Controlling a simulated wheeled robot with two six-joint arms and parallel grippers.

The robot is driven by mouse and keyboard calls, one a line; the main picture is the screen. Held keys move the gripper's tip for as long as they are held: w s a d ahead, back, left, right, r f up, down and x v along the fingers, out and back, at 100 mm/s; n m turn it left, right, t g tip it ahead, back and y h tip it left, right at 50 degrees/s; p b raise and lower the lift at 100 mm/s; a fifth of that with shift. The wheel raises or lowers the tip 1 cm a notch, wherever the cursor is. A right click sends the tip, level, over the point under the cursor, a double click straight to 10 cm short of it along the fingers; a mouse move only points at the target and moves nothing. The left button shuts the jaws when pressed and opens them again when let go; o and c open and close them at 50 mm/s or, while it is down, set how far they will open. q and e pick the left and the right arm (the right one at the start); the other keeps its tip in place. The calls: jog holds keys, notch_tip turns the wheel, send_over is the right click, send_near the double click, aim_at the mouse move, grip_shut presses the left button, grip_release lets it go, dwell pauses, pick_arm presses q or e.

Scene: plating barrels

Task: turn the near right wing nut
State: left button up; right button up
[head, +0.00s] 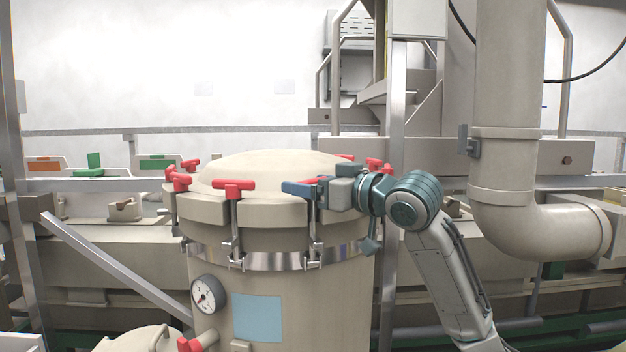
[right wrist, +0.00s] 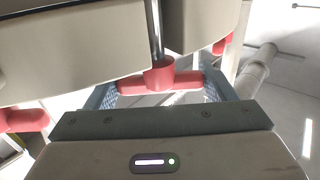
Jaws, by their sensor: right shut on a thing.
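The near right wing nut (head: 323,179) is red, T-shaped and mostly hidden behind my gripper at the front right of the domed lid (head: 265,170). In the right wrist view the wing nut (right wrist: 160,76) shows clearly, its bar lying across between the two blue fingers and its hub on a metal rod. My right gripper (head: 304,188) reaches in from the right and is shut on this wing nut, one finger at each end of the bar. It also shows in the right wrist view (right wrist: 160,88). My left gripper is not in view.
Another red wing nut (head: 233,187) stands to the left on the lid rim, and several more sit around it. A gauge (head: 208,294) and a blue label (head: 257,318) are on the vessel's front. A thick pipe (head: 507,100) stands at the right.

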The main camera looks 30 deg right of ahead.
jog(key=m+h+p, duration=0.1)
jog(key=h+p, duration=0.1)
jog(key=m+h+p, duration=0.1)
jog(key=h+p, duration=0.1)
jog(key=m+h+p, duration=0.2)
jog(key=shift+a+r+t+h+p, duration=0.15)
jog(key=shift+r+t+h+p, duration=0.15)
jog(key=shift+p, duration=0.1)
jog(key=shift+f+m+g+h+p, duration=0.2)
jog(key=shift+m+h+p, duration=0.45)
jog(key=shift+h, duration=0.25)
jog(key=shift+f+m+g+h+p, duration=0.1)
jog(key=shift+m+g+h+p, duration=0.1)
jog(key=shift+m+h+p, duration=0.6)
jog(key=o, duration=1)
jog(key=shift+w, duration=0.1)
